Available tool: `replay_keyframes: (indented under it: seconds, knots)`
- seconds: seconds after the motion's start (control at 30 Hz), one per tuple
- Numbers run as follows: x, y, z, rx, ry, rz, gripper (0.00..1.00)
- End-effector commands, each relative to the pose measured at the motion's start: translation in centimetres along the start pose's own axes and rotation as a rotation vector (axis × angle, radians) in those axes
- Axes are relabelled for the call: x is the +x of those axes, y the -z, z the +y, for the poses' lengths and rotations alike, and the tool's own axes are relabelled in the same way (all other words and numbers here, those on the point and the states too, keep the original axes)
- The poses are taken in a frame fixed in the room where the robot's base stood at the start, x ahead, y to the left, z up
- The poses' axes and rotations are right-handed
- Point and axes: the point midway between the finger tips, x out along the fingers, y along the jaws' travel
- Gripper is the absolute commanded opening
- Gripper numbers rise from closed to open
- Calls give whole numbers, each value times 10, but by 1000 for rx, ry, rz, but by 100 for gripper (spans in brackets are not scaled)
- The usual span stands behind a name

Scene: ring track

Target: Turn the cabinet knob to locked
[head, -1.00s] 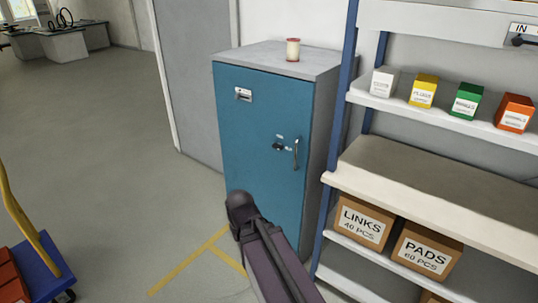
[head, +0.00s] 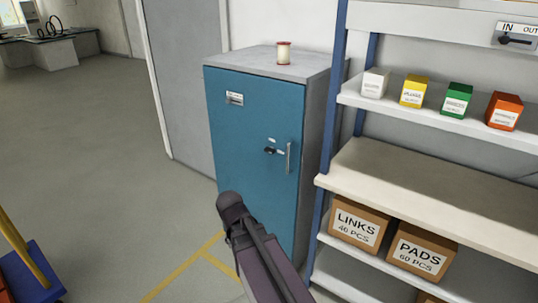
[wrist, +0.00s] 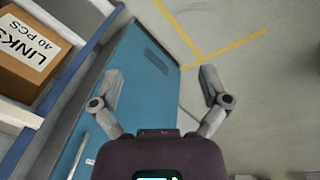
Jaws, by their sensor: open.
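The blue cabinet (head: 250,165) stands against the wall with its door shut. Its small dark knob (head: 270,151) sits on the right half of the door, just left of the vertical handle (head: 289,158). A small label is above the knob; it is too small to read, so I cannot tell the knob's setting. In the wrist view the cabinet door (wrist: 125,75) lies beyond my gripper (wrist: 158,90), which is open and empty with its fingers wide apart. In that view the handle (wrist: 82,150) shows at lower left; the knob is not clearly visible.
A shelf rack (head: 425,185) stands close on the cabinet's right, holding a LINKS box (head: 358,224), a PADS box (head: 422,252) and small coloured boxes. A spool (head: 284,53) is on the cabinet top. A blue cart (head: 38,275) is at lower left. The floor between is clear.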

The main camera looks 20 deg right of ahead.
Motion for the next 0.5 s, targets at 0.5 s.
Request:
replay_keyframes:
  seconds: [0.5]
  knots:
    - [41,172,79,512,-463,468,100]
